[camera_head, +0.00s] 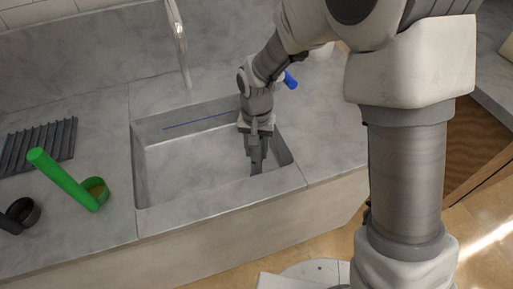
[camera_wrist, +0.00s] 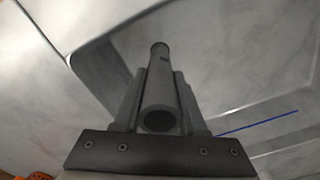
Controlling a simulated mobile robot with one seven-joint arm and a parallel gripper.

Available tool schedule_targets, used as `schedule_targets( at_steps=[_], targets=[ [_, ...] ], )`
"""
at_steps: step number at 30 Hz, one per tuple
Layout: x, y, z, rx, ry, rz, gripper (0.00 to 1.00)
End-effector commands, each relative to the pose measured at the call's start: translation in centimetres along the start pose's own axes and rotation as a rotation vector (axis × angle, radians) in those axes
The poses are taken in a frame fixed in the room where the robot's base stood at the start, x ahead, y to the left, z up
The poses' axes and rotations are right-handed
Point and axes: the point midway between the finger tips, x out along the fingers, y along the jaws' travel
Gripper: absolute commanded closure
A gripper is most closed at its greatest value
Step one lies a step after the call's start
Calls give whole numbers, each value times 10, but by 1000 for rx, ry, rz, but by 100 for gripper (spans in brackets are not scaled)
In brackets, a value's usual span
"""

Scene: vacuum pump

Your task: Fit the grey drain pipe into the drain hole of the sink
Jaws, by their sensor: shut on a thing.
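The grey sink (camera_head: 190,210) is set in a stone counter, and its basin floor is lit and bare on the left. My gripper (camera_head: 255,153) points down inside the right part of the basin. It is shut on the grey drain pipe (camera_wrist: 160,85), whose open near end faces the wrist camera. The pipe runs between the two fingers, and its far end shows beyond the fingertips over the grey sink surface. In the head view the pipe is hard to tell from the dark fingers. I cannot see the drain hole in either view, nor whether the pipe touches the floor.
A pale tap (camera_head: 178,38) stands behind the basin. A thin blue line (camera_head: 197,121) lies along the back wall. A green tube-shaped thing (camera_head: 62,178), a dark ring-like cup (camera_head: 22,213) and a ribbed dark mat (camera_head: 40,146) are on the left counter. The basin's right wall is close to my gripper.

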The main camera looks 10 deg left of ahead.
Motion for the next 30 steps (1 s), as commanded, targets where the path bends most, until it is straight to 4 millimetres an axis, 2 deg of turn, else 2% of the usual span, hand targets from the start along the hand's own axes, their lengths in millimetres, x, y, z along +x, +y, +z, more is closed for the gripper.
schedule_targets(
  at_steps=[15,16,21,30],
  targets=[
    [11,0,0,0,0,0,100],
    [11,0,0,0,0,0,56],
    [10,0,0,0,0,0,25],
    [10,0,0,0,0,0,24]
  ],
)
